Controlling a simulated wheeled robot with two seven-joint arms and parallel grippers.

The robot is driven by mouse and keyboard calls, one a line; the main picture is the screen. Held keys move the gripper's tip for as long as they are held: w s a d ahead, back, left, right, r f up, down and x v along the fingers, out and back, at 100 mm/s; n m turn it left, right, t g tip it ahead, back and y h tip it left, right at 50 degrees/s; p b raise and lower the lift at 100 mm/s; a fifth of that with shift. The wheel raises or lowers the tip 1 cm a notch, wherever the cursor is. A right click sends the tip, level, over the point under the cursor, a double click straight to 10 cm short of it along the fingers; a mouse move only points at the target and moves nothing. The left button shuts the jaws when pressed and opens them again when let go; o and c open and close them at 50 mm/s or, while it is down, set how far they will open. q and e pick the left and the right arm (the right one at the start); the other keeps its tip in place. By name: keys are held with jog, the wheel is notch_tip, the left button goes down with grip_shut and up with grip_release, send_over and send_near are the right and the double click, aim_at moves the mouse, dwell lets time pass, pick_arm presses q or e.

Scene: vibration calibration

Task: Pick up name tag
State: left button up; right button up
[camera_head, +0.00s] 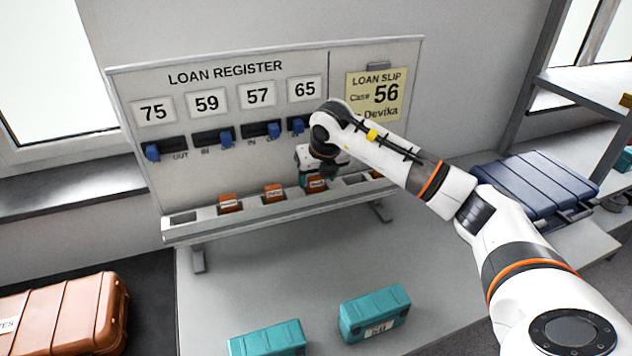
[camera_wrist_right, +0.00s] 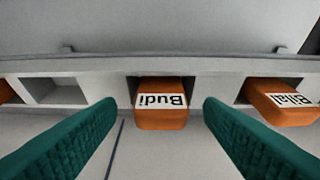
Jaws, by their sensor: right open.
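Orange name tags with white labels sit in the slots of a long grey rack (camera_head: 250,222) below the loan register board (camera_head: 262,110). In the right wrist view, a tag labelled "Budi" (camera_wrist_right: 161,118) sits in a slot, centred between my open right gripper's (camera_wrist_right: 160,135) green fingers, which appear apart from it. A tag labelled "Bilal" (camera_wrist_right: 285,103) sits to its right. In the head view, two tags (camera_head: 230,204) (camera_head: 273,194) stand left of my right gripper (camera_head: 312,181), which partly hides another tag (camera_head: 317,184). The loan slip (camera_head: 376,95) reads "Case 56 Devika". My left gripper is not in view.
Two teal cases (camera_head: 268,340) (camera_head: 375,312) rest on the table (camera_head: 240,290) in front of the rack. A brown case (camera_head: 65,315) is at left and a dark blue case (camera_head: 535,185) at right. Blue sliders (camera_head: 152,152) line the board.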

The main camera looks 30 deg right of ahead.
jog(key=shift+w+f, duration=0.25)
jog(key=shift+f, duration=0.4)
jog(key=c, duration=1.1)
jog(key=shift+o, duration=0.2)
jog(key=shift+r, duration=0.15)
